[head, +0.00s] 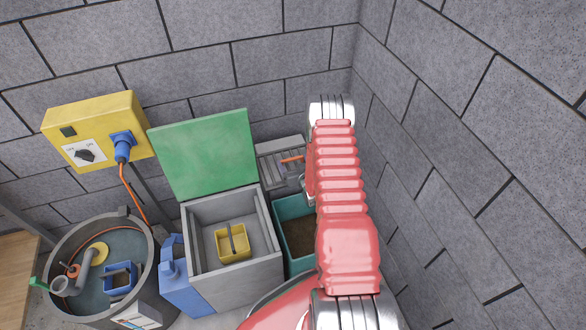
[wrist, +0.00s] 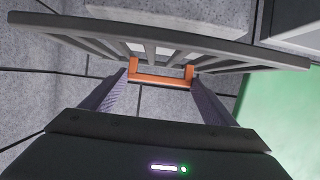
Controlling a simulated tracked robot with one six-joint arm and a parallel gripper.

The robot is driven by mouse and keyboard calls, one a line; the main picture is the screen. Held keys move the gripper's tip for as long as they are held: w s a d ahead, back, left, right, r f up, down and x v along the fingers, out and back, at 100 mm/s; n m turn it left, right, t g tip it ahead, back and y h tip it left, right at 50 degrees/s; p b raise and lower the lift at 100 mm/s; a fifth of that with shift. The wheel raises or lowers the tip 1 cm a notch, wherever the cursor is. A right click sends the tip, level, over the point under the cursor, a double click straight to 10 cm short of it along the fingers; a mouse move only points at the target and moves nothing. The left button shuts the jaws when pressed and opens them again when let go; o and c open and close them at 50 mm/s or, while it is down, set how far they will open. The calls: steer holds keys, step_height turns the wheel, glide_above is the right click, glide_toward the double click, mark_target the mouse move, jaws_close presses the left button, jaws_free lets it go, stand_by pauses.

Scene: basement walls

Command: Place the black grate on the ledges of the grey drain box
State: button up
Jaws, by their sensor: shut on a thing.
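The dark grate (wrist: 90,32) shows as a slatted panel seen almost edge-on across the top of the wrist view. Its orange handle (wrist: 160,82) is between the two fingers of my gripper (wrist: 161,77), which is shut on it. In the head view part of the grate (head: 276,172) shows left of my red arm, near the back wall; my arm hides the rest and most of my gripper. The grey box (head: 273,262), apparently the drain box, stands open in front of the grate. A yellow basket (head: 232,244) is inside it. I cannot make out its ledges clearly.
A raised green lid (head: 205,150) stands behind the grey box. A teal bin (head: 285,205) is right of it, a blue jug (head: 178,285) left. A round tub (head: 60,250) holds several tools. A yellow switch box (head: 95,130) is upper left. Block walls close in behind and right.

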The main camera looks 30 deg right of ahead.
mark_target(293, 167)
steer(key=shift+f, duration=1.5)
steer(key=shift+w+d+f, duration=0.1)
steer(key=shift+w+f, duration=0.1)
steer(key=shift+f, duration=0.2)
steer(key=shift+f, duration=0.1)
steer(key=o, duration=1.3)
steer(key=shift+o, duration=0.2)
steer(key=shift+s, duration=0.1)
steer(key=v, duration=1.2)
